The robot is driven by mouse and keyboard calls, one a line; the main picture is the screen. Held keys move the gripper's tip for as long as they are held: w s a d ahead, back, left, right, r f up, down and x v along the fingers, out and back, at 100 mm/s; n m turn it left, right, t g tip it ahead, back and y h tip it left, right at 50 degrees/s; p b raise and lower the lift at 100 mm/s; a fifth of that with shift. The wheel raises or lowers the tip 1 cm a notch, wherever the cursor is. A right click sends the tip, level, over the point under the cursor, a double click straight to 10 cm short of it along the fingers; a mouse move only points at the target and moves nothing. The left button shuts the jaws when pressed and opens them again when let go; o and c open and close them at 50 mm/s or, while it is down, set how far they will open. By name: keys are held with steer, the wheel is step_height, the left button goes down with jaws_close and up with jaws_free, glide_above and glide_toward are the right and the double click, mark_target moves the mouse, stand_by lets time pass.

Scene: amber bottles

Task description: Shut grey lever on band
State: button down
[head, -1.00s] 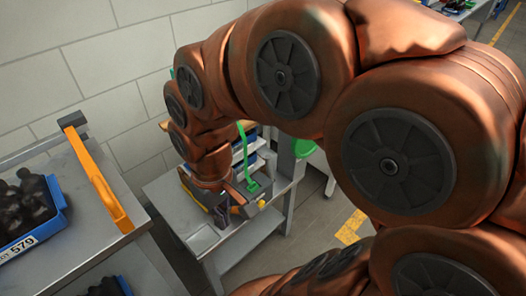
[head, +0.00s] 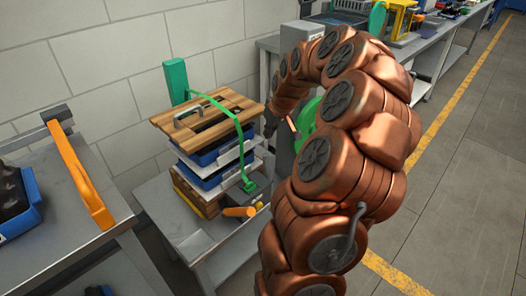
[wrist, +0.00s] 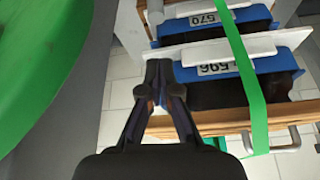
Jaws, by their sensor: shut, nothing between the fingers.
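A green band (head: 241,132) runs over a wooden lid (head: 190,122) and down the front of a stack of blue trays (head: 205,152). It also shows in the wrist view (wrist: 242,75). A green buckle (head: 249,185) sits at its lower end. A dark grey part (head: 240,199) lies just below the buckle; whether this is the lever, and its angle, is too small to tell. My gripper is at the right of the stack in the head view, its tips unclear there. In the wrist view my gripper (wrist: 158,72) is shut and empty, beside the trays, apart from the band.
An orange cylinder (head: 240,212) lies by the buckle on the grey bench (head: 235,243). A green round object (wrist: 40,55) is close at the left in the wrist view. A table with an orange bar (head: 80,175) stands at left. The floor at right is open.

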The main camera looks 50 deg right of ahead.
steer(key=shift+s+d+f, duration=0.1)
steer(key=shift+d, duration=0.2)
steer(key=shift+f, duration=0.1)
steer(key=p+x, duration=0.1)
steer(key=x, duration=0.8)
steer(key=shift+w+f, duration=0.25)
steer(key=shift+f, duration=0.05)
steer(key=shift+a, duration=0.1)
